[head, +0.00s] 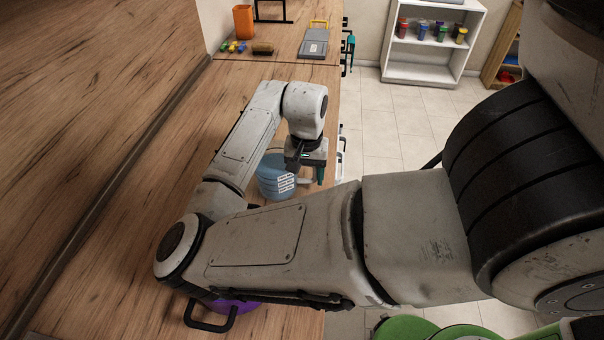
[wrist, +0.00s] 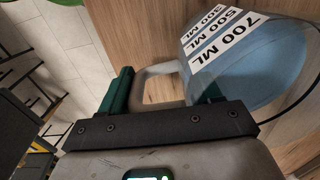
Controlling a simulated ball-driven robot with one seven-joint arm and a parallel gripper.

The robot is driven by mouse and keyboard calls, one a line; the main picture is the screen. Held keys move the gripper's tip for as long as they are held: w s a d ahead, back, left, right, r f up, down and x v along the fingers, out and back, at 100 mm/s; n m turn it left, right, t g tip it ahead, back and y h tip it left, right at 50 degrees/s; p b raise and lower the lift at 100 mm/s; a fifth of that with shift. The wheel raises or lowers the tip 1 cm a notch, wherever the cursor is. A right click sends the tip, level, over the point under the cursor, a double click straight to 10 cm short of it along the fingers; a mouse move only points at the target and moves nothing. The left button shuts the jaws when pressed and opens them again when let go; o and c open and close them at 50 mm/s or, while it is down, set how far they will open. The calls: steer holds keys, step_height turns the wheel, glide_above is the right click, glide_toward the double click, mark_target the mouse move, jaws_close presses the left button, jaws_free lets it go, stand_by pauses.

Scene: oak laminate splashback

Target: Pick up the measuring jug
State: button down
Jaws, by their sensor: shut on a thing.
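The measuring jug (head: 272,180) is blue with a grey handle and white volume labels. It stands at the worktop in the head view, partly hidden by my arm. In the wrist view the jug (wrist: 262,55) fills the upper right, with 700 ML, 500 ML and 300 ML labels showing. My gripper (head: 306,168) is at the jug's right side, at its handle. In the wrist view the green fingers of my gripper (wrist: 165,92) lie on either side of the grey handle, shut on it. I cannot tell whether the jug's base touches the worktop.
A purple pot (head: 232,306) with a black handle is partly hidden under my arm. An orange cup (head: 243,22), small coloured pieces, a brown brush (head: 263,49) and a grey board (head: 314,42) lie at the far end. A wooden wall (head: 75,100) runs along the left.

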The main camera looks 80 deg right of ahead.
steer(key=shift+r, duration=1.5)
steer(key=s+a+r, duration=0.5)
steer(key=s+r, duration=0.4)
steer(key=s, duration=0.4)
steer(key=shift+r, duration=0.4)
